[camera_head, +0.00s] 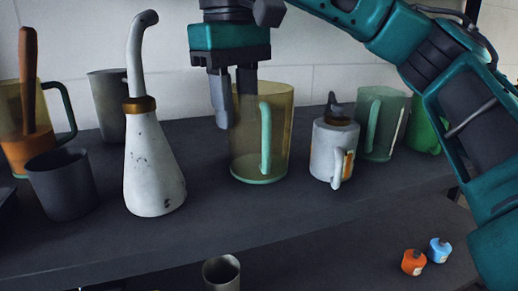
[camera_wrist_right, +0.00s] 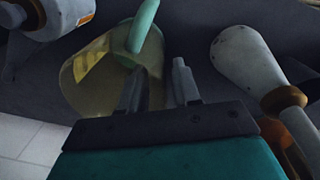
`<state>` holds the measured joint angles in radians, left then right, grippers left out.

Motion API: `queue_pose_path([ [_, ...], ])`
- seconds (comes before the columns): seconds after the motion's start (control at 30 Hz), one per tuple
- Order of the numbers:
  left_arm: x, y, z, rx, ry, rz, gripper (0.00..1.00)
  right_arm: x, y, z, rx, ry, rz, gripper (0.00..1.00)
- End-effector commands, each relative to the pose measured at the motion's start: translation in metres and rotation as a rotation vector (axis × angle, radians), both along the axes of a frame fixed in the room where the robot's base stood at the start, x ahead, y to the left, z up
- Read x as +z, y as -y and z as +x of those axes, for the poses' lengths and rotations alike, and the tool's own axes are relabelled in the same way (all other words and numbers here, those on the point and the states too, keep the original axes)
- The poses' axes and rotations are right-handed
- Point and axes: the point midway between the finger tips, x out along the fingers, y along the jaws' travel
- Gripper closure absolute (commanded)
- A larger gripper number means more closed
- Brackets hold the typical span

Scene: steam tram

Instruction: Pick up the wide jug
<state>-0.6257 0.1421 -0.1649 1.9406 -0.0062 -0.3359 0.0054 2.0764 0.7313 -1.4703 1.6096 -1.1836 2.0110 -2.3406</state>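The wide jug, a see-through yellow one with a pale green handle (camera_head: 276,145), stands upright on the dark shelf. It also shows in the right wrist view (camera_wrist_right: 95,75), tilted by the camera angle. My right gripper (camera_head: 234,105) points down at the jug's left rim. Its fingers are apart, one outside the left wall and the other appearing to be over or inside the mouth. In the right wrist view the fingers (camera_wrist_right: 160,70) stand either side of the jug's edge with a gap. I cannot tell whether they touch it. My left gripper is not in view.
A white long-necked bottle (camera_head: 153,170) stands close left of the jug. A dark cup (camera_head: 62,185) and an orange-yellow jug (camera_head: 25,150) are at left. A wall rises behind.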

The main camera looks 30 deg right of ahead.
Motion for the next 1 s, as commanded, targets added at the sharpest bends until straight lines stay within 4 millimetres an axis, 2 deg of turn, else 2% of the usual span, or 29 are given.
queue_pose_path([
  [0.03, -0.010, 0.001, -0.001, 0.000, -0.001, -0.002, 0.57, -0.015, -0.001, -0.001, 0.003, -0.003, -0.001, 0.68],
  [0.2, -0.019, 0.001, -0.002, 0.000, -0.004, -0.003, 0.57, -0.034, -0.002, -0.002, 0.000, 0.000, 0.002, 0.68],
  [0.5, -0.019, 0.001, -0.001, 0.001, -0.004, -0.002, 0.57, -0.037, -0.001, -0.001, -0.002, 0.002, 0.001, 0.68],
  [0.83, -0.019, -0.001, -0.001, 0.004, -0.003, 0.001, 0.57, -0.037, -0.002, -0.002, -0.002, 0.001, 0.001, 0.99],
  [1.0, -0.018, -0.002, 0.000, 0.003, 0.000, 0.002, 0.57, -0.037, -0.002, -0.002, -0.002, 0.001, 0.001, 1.00],
])
